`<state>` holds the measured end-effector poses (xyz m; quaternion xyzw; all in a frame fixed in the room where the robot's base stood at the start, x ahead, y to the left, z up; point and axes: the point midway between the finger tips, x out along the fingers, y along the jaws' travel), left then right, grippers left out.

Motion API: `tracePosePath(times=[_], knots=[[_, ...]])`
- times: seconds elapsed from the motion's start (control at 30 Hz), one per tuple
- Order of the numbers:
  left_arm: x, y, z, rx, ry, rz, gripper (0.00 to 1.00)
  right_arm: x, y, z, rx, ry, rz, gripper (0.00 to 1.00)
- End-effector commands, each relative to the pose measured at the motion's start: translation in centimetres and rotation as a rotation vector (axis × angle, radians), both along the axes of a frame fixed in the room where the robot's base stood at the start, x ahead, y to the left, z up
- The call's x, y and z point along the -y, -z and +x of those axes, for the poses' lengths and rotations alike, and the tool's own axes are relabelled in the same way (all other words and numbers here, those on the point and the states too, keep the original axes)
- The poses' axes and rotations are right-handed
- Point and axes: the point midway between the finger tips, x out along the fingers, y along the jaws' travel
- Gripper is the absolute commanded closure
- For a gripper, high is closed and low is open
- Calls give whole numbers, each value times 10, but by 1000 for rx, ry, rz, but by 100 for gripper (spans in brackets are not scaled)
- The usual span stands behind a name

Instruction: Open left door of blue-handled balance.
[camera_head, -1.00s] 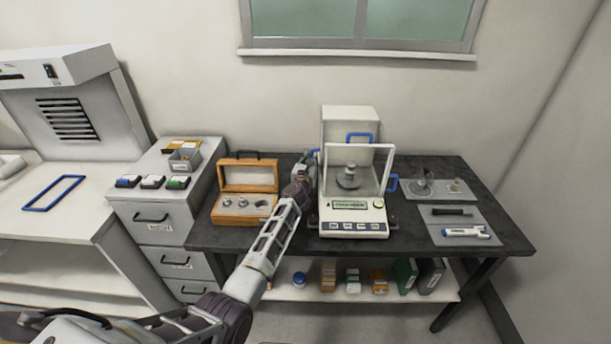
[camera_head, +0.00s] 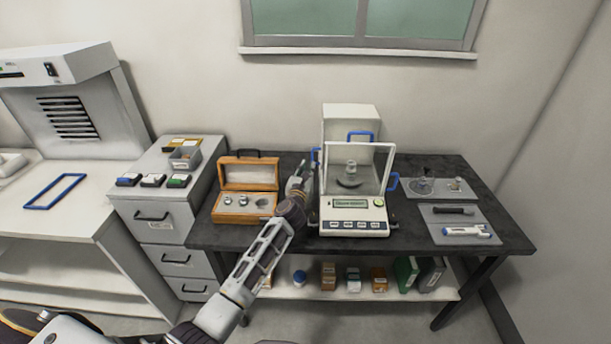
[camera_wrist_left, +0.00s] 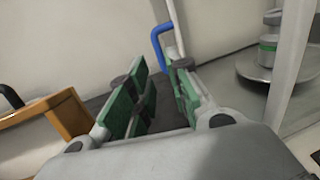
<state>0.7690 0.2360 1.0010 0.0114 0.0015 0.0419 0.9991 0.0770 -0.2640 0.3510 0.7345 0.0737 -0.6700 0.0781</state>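The blue-handled balance (camera_head: 353,228) is white, with a clear glass chamber, and stands on the dark table. Its left door's blue handle (camera_head: 315,154) shows just beyond my left gripper (camera_head: 300,180), at the balance's left side. In the left wrist view the handle (camera_wrist_left: 157,42) is ahead of the fingertips, and its lower part is hidden behind the right finger. My left gripper (camera_wrist_left: 160,80) is open with nothing seen between its green pads. I cannot tell whether it touches the handle. The left door looks closed, but my gripper partly covers it. My right gripper is not in view.
A wooden weight box (camera_head: 246,205) with its lid up stands close left of my gripper. Inside the chamber, a metal weight (camera_head: 351,168) sits on the pan. Grey trays (camera_head: 458,213) lie to the right. A drawer cabinet (camera_head: 165,205) stands at the left.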

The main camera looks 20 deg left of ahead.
Motion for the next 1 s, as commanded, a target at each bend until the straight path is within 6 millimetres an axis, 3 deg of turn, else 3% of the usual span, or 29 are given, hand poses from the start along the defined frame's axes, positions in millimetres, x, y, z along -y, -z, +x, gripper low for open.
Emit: tracePosePath(times=[0.4, 1.0], knots=[[2, 0, -26, 0, 0, 1, 81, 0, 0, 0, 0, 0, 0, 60], [2, 0, -27, 0, 0, 1, 81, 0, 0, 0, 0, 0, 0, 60]])
